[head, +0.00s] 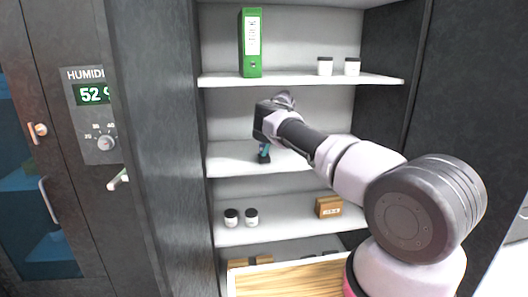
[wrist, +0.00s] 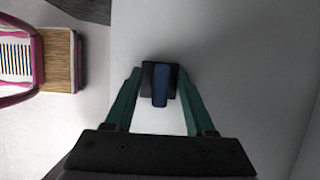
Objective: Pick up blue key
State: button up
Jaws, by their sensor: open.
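The blue key (wrist: 160,84) shows in the wrist view, standing out from a small dark base (wrist: 148,76) on a pale surface. My gripper (wrist: 159,74) is open, with one green finger on each side of the key. The fingers are close to the base's sides; I cannot tell if they touch it. In the head view my gripper (head: 264,148) is at the middle shelf (head: 232,152) of the cabinet. A small dark piece (head: 264,160) shows just under the fingers there, and the blue of the key cannot be made out clearly.
A green binder (head: 251,50) and two white jars (head: 338,66) stand on the shelf above. Two dark-lidded jars (head: 241,218) and a brown box (head: 328,207) stand on the shelf below. A wooden tray (head: 290,279) is at the bottom. Cabinet walls flank the arm.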

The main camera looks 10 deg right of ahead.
jog(key=shift+a, duration=0.1)
grip_shut()
jog(key=shift+r, duration=0.1)
